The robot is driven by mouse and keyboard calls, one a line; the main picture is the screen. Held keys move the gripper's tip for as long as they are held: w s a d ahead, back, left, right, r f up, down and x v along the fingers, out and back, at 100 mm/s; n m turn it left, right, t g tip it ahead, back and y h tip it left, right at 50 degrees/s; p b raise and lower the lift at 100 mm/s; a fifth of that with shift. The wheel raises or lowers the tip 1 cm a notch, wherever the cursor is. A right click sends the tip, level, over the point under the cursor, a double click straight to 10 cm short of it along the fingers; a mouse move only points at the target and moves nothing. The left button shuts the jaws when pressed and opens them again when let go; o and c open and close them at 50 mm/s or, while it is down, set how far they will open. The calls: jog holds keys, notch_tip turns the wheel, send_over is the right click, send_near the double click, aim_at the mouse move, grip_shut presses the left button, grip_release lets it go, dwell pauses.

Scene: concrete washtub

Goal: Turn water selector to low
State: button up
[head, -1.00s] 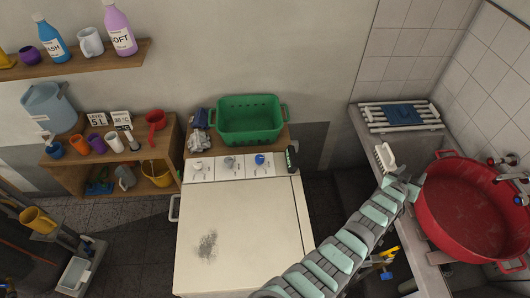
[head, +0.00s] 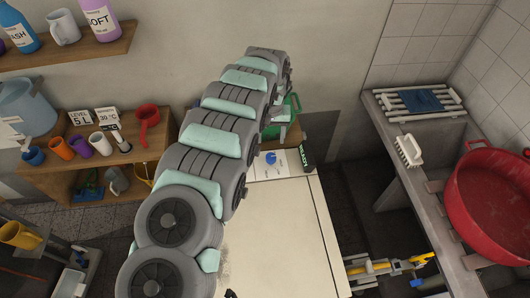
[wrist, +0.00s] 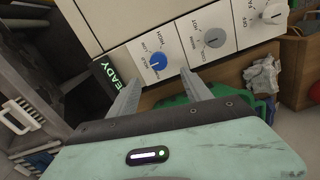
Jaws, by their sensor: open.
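The control panel of the white washing machine (head: 285,235) carries a blue knob (head: 271,158). In the wrist view this blue knob (wrist: 158,62) has small labels beside it that appear to read LOW and HIGH; its exact setting is too small to tell. My gripper (wrist: 160,73) is open and empty, and the blue knob appears between its fingertips in the wrist view. Contact is not visible. A grey knob (wrist: 213,38) and a white knob (wrist: 273,13) sit farther along the panel. In the head view my arm covers those two knobs and most of my gripper.
A READY display (head: 304,160) stands at the panel's end beside the blue knob. A green basket (head: 293,106) behind the panel is mostly hidden by my arm. A red tub (head: 490,198) and a white brush (head: 408,150) are at the right. The machine's top is clear.

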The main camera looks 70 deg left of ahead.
aim_at(271, 157)
notch_tip(271, 157, down, 10)
jog(key=shift+w+d+r+b, duration=0.15)
jog(key=shift+r+b, duration=0.05)
jog(key=shift+b, duration=0.75)
jog(key=shift+f+b, duration=0.3)
jog(key=shift+f, duration=0.25)
grip_shut()
